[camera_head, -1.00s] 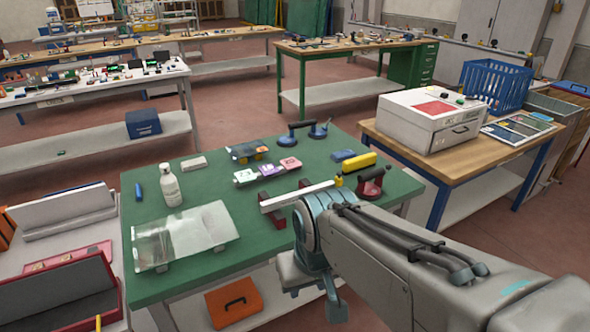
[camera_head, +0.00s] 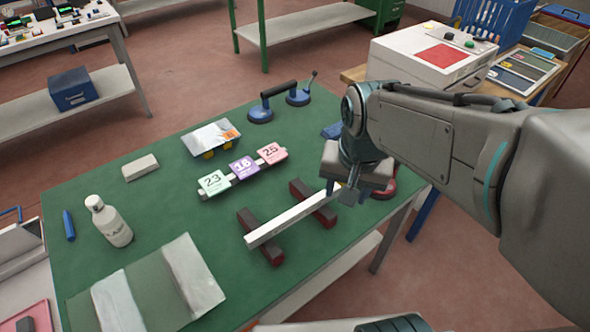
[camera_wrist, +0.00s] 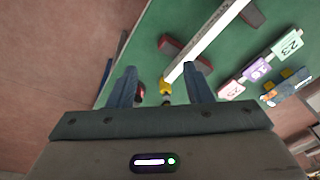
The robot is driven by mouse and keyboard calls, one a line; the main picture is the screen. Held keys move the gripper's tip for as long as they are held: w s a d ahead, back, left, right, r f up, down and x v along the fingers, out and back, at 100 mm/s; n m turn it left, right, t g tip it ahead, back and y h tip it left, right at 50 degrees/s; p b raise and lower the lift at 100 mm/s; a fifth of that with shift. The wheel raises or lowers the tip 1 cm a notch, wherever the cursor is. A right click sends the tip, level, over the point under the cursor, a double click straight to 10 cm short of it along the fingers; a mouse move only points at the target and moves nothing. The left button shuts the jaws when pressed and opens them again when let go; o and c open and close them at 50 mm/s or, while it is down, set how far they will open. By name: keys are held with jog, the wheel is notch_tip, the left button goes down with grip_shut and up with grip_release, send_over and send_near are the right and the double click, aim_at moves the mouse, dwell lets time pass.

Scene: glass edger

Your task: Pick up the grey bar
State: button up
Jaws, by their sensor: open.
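The grey bar (camera_head: 290,218) is long, straight and pale. It lies across two dark red support blocks (camera_head: 260,238) (camera_head: 312,204) on the green table (camera_head: 150,240). Its right end is hidden behind my gripper in the head view. My gripper (camera_head: 345,195) is over that right end, with its fingers mostly hidden there. In the wrist view my gripper (camera_wrist: 158,72) is open and empty. The bar (camera_wrist: 205,42) runs from near the right finger up to the top edge, with a small yellow piece (camera_wrist: 165,82) by its near end.
Number tags (camera_head: 243,167) sit on a strip behind the bar. A blue double-cup lifter (camera_head: 280,101), a white bottle (camera_head: 109,222), a pale block (camera_head: 140,168) and clear sheets (camera_head: 150,290) are also on the table. A red-based object (camera_head: 384,186) stands close to my gripper.

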aim_at(296, 210)
jog(key=w+a+f+m+g, duration=0.2)
jog(key=w+a+f+m, duration=0.1)
jog(key=w+a+m, duration=0.5)
jog(key=f, duration=0.9)
jog(key=a+f, duration=0.1)
jog(key=f, duration=0.3)
jog(key=shift+f, duration=0.2)
jog(key=shift+w, duration=0.1)
grip_shut()
